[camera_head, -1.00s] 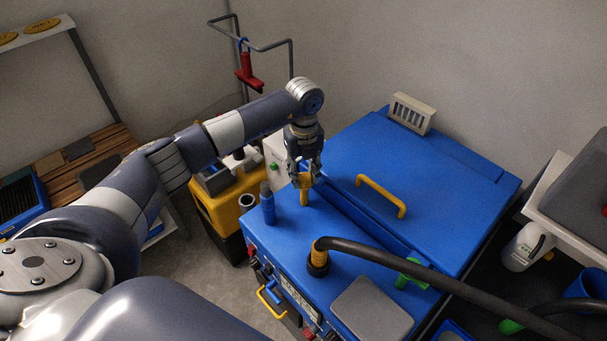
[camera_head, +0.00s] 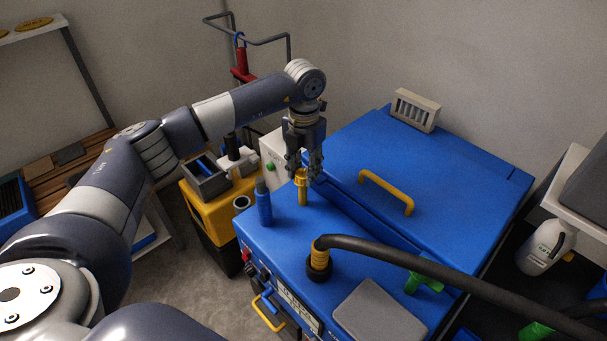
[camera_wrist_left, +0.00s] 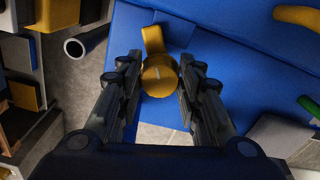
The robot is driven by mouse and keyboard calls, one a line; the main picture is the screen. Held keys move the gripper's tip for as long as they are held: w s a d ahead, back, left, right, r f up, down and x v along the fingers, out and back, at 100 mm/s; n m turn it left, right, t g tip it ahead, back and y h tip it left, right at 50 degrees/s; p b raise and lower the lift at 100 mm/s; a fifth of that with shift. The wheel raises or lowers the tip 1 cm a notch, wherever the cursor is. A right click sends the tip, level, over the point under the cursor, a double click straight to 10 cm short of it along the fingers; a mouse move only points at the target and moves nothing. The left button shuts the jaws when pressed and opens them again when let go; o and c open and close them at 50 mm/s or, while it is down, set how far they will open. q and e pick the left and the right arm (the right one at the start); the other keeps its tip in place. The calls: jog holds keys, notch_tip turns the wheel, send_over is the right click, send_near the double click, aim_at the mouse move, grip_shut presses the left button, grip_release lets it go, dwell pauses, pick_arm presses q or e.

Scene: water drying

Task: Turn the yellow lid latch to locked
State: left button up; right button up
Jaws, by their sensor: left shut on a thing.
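The yellow latch (camera_head: 302,192) is an upright yellow piece on the blue machine top, beside the lid's near left edge. In the left wrist view its round yellow cap (camera_wrist_left: 160,78) shows between the fingers, with a yellow tab (camera_wrist_left: 153,39) beyond it. My left gripper (camera_head: 303,172) points down from above and is shut on the top of the latch. In the left wrist view the gripper (camera_wrist_left: 160,60) has a finger on each side of the cap. The blue lid (camera_head: 440,165) with its yellow handle (camera_head: 387,191) is down. My right gripper is not in view.
A blue bottle-like piece (camera_head: 263,205) stands just left of the latch. A black hose (camera_head: 420,261) rises from a yellow-ringed port (camera_head: 318,258) and crosses to the right. A grey pad (camera_head: 380,313) and green valve (camera_head: 423,281) are in front. A yellow cart (camera_head: 215,210) stands at left.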

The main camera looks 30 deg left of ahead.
pick_arm(q)
jog(key=m+b, duration=0.1)
jog(key=m, duration=0.2)
jog(key=shift+f+m+b, duration=0.1)
jog(key=shift+m+b, duration=0.2)
jog(key=shift+b, duration=0.1)
jog(key=shift+m+b, duration=0.55)
jog(key=shift+m, duration=0.55)
jog(key=shift+d, duration=0.1)
jog(key=o, duration=1.1)
jog(key=shift+c, duration=0.2)
notch_tip(320, 180, up, 12)
